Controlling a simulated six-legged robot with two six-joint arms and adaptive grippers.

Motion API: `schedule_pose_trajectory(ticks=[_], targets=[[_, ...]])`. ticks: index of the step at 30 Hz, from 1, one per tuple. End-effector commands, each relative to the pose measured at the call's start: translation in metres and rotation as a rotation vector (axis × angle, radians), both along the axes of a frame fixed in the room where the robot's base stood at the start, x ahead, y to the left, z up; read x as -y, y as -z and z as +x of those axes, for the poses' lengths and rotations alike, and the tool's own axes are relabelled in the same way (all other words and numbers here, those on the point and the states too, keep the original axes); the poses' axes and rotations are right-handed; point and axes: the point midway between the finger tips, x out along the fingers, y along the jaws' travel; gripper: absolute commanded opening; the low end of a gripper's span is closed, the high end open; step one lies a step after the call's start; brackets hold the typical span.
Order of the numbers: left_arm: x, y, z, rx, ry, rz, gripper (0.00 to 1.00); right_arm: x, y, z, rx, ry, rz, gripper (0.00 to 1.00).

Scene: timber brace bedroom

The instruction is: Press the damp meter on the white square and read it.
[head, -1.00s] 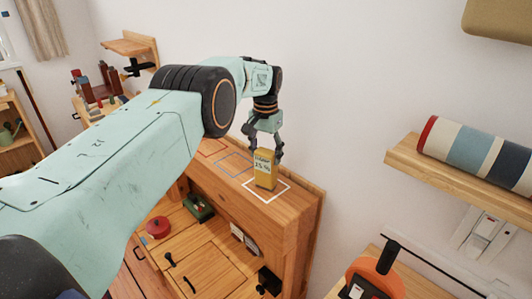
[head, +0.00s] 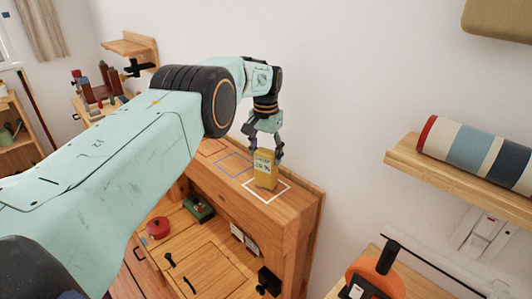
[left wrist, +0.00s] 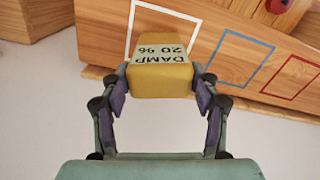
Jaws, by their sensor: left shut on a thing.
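The yellow damp meter (head: 264,172) is upright over the white square (head: 278,197), an outline on the wooden ledge top. Its lower end appears to touch the wood inside the outline. My left gripper (head: 266,151) is above it, shut on its upper end. In the left wrist view the meter (left wrist: 160,80) is between both fingers and hides part of the white square (left wrist: 131,30). Its pale label appears upside down there and looks to read "DAMP 20 %". My right gripper is not in view.
A blue square outline (head: 235,165) and a red one (head: 209,148) lie along the same ledge (head: 299,210). A wall shelf with a striped roll (head: 475,152) is at the right. A red round lid (head: 158,227) sits lower down. The wall is close behind the ledge.

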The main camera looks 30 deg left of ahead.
Motion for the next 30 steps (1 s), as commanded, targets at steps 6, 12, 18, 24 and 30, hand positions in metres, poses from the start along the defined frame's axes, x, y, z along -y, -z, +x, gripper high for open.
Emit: schedule_pose_trajectory(ticks=[6, 12, 18, 24, 30], targets=[[0.000, -0.005, -0.001, -0.002, 0.000, -0.002, 0.25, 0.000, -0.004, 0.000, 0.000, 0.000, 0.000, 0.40], [0.000, -0.020, 0.000, -0.001, 0.000, -0.001, 0.25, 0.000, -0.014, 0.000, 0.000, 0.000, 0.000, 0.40], [0.000, -0.034, 0.000, 0.000, 0.000, -0.001, 0.25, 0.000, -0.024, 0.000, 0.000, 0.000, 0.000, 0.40], [0.000, -0.049, 0.000, 0.001, 0.000, -0.001, 0.25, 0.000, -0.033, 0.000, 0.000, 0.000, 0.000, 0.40], [0.000, -0.062, 0.000, 0.000, 0.000, -0.001, 0.25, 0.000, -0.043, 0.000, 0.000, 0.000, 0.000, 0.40]])
